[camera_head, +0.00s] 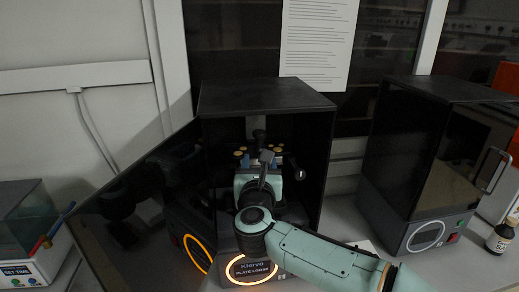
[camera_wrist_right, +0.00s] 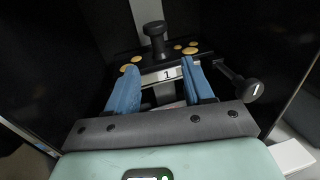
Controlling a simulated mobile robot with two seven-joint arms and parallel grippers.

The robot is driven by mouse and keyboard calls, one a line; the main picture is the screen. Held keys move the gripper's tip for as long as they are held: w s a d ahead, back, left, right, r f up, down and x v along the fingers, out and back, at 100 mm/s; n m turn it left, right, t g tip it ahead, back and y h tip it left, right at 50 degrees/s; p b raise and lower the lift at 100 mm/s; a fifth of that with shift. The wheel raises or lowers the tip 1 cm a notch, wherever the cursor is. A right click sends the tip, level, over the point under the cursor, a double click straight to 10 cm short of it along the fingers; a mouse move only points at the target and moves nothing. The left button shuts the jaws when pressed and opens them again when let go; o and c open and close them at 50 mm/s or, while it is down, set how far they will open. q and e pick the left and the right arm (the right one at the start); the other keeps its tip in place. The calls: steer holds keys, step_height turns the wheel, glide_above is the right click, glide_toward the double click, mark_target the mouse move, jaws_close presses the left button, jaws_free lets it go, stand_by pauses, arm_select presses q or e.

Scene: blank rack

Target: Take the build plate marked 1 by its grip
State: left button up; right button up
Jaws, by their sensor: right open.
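The build plate marked 1 (camera_wrist_right: 172,74) is inside the open black machine, its white label facing my right wrist camera. Gold discs lie on the dark part behind the label. A black knob (camera_wrist_right: 154,32) stands upright behind it, and a second black knob (camera_wrist_right: 252,90) on a rod sticks out to the right. I cannot tell which part is the grip. My right gripper (camera_wrist_right: 160,67) is open, its blue fingers on either side of the label, with nothing visibly held. It also shows in the head view (camera_head: 257,160), hiding much of the plate. My left gripper is not in view.
The black machine (camera_head: 265,94) has its door (camera_head: 130,215) swung open to the left; its side walls are close around my right arm. A second, closed machine (camera_head: 425,150) stands at right, with a small bottle (camera_head: 501,237) beside it. A clear-lidded box (camera_head: 25,215) is at far left.

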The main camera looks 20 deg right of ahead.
mark_target(259, 144)
steer(key=p+x, duration=0.1)
steer(key=x, duration=0.4)
steer(key=shift+w+d, duration=0.15)
steer(key=shift+w, duration=0.2)
steer(key=p+x, duration=0.2)
steer(key=x, duration=0.3)
steer(key=shift+w+p, duration=0.1)
steer(key=shift+p, duration=0.3)
steer(key=shift+c, duration=0.3)
jaws_close()
